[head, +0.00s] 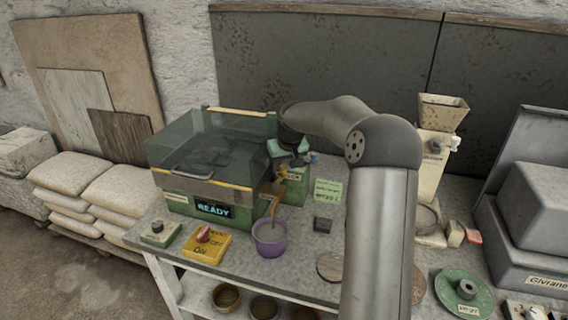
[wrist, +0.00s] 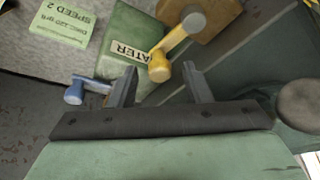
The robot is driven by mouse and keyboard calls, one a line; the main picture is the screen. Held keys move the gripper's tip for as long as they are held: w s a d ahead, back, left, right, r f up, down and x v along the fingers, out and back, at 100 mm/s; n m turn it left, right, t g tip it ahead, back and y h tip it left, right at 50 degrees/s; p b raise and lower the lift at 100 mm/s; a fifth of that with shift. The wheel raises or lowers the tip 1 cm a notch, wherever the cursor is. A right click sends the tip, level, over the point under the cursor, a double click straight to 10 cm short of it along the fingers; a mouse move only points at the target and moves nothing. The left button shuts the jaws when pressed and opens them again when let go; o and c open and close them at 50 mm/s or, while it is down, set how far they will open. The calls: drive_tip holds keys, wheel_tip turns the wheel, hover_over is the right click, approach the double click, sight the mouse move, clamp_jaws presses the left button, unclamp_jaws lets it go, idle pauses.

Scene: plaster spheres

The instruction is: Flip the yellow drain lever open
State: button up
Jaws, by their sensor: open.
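The yellow drain lever (wrist: 176,50) shows in the wrist view, running from a grey round pivot down to a rounded yellow end. In the head view the lever (head: 281,174) sits at the right side of the green tank (head: 235,213), beside a small green box. My gripper (wrist: 158,70) is open and empty. In the wrist view the lever's rounded end appears in the gap between the fingertips; I cannot tell how deep it lies. In the head view my gripper (head: 288,148) is just above the lever, partly hidden by my wrist.
A blue lever (wrist: 82,88) is close by my left finger in the wrist view, next to the green box labelled "WATER" (wrist: 128,45). A purple bucket (head: 271,243) stands on the bench before the tank.

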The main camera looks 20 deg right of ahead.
clamp_jaws()
drive_tip(key=shift+w+a+n+y+p, duration=0.2)
drive_tip(key=shift+w+n+y+p, duration=0.15)
drive_tip(key=shift+n, duration=0.55)
unclamp_jaws()
drive_tip(key=b+v, duration=0.2)
drive_tip(key=v, duration=1.5)
drive_tip(key=shift+r, duration=0.25)
drive_tip(key=shift+s+a, duration=0.1)
